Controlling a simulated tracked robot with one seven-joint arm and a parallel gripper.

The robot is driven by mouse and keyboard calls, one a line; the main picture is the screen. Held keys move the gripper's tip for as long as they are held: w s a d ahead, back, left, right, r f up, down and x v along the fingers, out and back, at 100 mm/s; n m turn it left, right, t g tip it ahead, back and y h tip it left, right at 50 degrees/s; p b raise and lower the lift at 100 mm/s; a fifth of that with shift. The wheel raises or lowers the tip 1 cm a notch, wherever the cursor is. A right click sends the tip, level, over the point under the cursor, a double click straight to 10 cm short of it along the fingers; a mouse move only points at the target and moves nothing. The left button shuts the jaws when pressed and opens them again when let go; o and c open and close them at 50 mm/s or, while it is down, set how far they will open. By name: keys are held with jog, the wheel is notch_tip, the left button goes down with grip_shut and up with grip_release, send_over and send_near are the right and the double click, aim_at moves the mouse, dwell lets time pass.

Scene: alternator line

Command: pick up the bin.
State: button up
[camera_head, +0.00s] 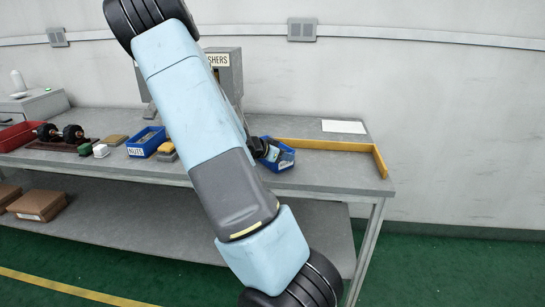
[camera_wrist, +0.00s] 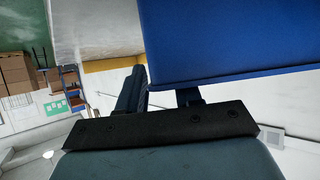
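A small blue bin (camera_head: 286,161) with items inside is at the right part of the workbench, partly hidden by my arm. It looks tilted or turned, and I cannot tell whether it touches the bench. My gripper (camera_head: 259,148) is at its left side. In the wrist view a broad blue bin wall (camera_wrist: 235,40) fills the upper right. One finger of my gripper (camera_wrist: 160,95) shows along the wall's left edge, and the other passes behind the wall. A gap shows between the finger bases, but the fingertips' hold on the bin is hidden. Another blue bin (camera_head: 146,141), labelled NUTS, stands left of my arm.
The grey workbench (camera_head: 330,173) has a yellow rail (camera_head: 325,145) at its back right and a white sheet (camera_head: 344,127). A grey cabinet (camera_head: 232,68) stands behind my arm. A red tray (camera_head: 18,135) and dark parts (camera_head: 73,133) lie at left. The bench's right end is clear.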

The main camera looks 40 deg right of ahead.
jog(key=shift+d+f, duration=0.2)
jog(key=shift+d, duration=0.2)
grip_shut()
